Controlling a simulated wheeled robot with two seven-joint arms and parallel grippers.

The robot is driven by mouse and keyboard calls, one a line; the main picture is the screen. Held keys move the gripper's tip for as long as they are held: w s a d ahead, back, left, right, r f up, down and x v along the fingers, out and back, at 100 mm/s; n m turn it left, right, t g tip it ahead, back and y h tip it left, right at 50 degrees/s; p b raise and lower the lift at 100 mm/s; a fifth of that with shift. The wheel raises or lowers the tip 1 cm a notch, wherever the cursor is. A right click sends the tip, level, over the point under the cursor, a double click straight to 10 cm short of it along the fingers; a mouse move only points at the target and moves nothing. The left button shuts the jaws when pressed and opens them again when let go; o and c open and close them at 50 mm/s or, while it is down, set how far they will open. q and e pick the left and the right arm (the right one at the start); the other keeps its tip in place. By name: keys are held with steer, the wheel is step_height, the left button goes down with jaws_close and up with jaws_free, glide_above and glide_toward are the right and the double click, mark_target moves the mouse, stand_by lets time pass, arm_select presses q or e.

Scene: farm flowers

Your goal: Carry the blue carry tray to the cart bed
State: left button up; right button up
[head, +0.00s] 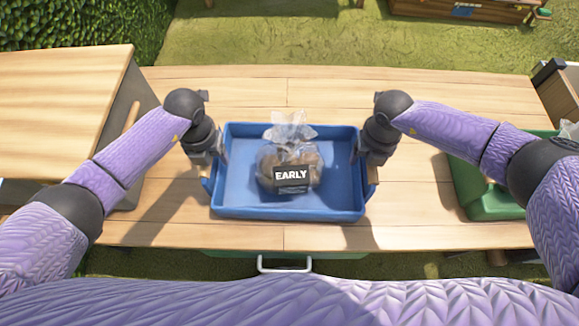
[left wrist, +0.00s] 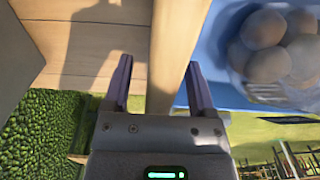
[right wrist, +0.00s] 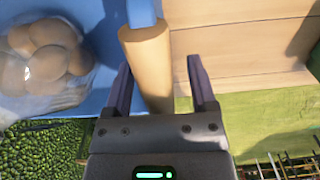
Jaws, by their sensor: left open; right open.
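The blue carry tray (head: 237,190) sits flat on the wooden table in the middle of the head view. A clear bag of brown, round produce with a black "EARLY" label (head: 291,176) lies in it. My left gripper (head: 220,157) is at the tray's left end, open, with the wooden handle (left wrist: 172,55) between its fingers (left wrist: 158,88). My right gripper (head: 361,160) is at the right end, open, with the other wooden handle (right wrist: 148,70) between its fingers (right wrist: 161,88). I cannot make out for certain which thing is the cart bed.
A green container (head: 490,205) stands at the right, partly behind my right arm. A raised wooden surface (head: 60,85) is at the left. A wooden box-like object (head: 470,10) stands on the grass beyond.

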steer(key=shift+c, duration=0.2)
arm_select(q)
jaws_close()
arm_select(e)
jaws_close()
stand_by(0.8)
